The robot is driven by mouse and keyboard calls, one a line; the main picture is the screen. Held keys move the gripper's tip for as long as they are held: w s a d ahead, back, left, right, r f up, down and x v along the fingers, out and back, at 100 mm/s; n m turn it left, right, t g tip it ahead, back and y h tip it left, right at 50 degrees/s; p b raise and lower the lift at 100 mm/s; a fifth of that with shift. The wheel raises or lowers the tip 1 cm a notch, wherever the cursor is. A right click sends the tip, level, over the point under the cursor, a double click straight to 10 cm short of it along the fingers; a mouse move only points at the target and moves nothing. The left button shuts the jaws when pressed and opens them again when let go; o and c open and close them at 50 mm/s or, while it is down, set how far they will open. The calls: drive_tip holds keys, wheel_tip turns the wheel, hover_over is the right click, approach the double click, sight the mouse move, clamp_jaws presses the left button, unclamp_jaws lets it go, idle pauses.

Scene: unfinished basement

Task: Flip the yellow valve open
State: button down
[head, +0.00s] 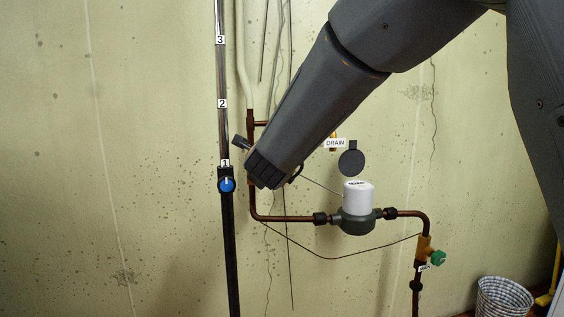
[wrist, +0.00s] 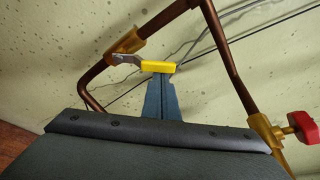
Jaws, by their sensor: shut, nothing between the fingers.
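The yellow valve handle (wrist: 158,67) is a yellow-sleeved lever on a bare metal arm (wrist: 127,58), which joins a brass valve body (wrist: 124,43) on a copper pipe. In the wrist view the lever points to the right, across the pipe. My gripper (wrist: 157,80) is shut and empty, its blue-grey fingers right at the underside of the yellow sleeve. I cannot tell whether they touch it. In the head view my arm hides the gripper and the yellow handle.
A red-handled valve (wrist: 303,127) is at the right in the wrist view. Thin cables run along the wall.

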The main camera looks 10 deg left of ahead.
drive_tip(key=shift+s+a+r, duration=0.1)
drive_tip(key=shift+a+r, duration=0.1)
drive_tip(key=shift+r, duration=0.2)
drive_tip(key=shift+a+r, duration=0.15)
idle(0.5)
drive_tip(key=w+d+f+b, duration=0.1)
drive_tip(key=d+f+b, duration=0.1)
drive_tip(key=d+b, duration=0.15)
drive_tip(key=a+v, duration=0.1)
drive_tip(key=v, duration=0.8)
drive_tip(key=shift+s+d+f+p, duration=0.2)
drive_tip(key=shift+s+p, duration=0.15)
drive_tip(key=shift+s, duration=0.1)
